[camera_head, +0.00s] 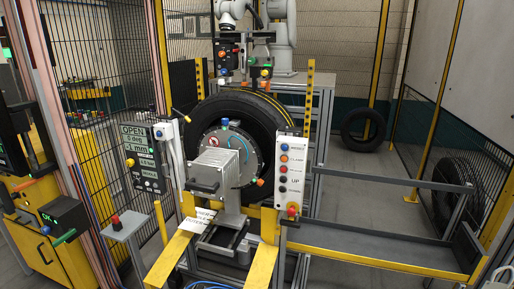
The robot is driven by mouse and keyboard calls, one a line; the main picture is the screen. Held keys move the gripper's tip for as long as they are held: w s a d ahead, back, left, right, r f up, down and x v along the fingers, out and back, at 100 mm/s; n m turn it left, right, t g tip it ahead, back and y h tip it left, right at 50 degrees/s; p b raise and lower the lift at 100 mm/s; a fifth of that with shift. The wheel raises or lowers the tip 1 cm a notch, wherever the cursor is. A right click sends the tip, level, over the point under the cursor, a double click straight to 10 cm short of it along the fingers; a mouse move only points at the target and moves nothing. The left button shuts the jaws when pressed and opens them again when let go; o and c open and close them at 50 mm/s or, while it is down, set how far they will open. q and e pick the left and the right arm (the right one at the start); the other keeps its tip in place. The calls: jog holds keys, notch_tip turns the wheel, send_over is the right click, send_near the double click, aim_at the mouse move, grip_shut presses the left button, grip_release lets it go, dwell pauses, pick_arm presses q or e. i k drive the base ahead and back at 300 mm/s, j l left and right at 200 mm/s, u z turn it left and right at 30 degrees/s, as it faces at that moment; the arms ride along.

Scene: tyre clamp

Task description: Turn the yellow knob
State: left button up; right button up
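A small yellow knob (130,162) sits at the left edge of a dark control panel (149,183) left of centre. The panel's screen (146,137) reads OPEN, with smaller readouts below. A second yellow part, like a lever tip (187,118), shows just above and right of the panel. I cannot tell how either yellow part is turned. The tyre clamp (222,165) stands in the middle with a black tyre (263,122) behind it. Neither of my grippers is in view, and nothing is seen touching the knob.
A white button box (291,175) with several coloured buttons stands right of the clamp. A red button on a grey stand (116,222) is at the lower left. A yellow cabinet (35,255) is at the far left. Grey and yellow rails (380,262) run across the lower right.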

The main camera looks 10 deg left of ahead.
aim_at(130, 163)
jog(key=i+j, duration=0.1)
jog(key=j, duration=0.4)
jog(key=i+j, duration=0.15)
jog(key=j, duration=0.3)
jog(key=i+j+z, duration=0.1)
jog(key=j, duration=0.4)
jog(key=i+j, duration=0.15)
jog(key=j, duration=0.3)
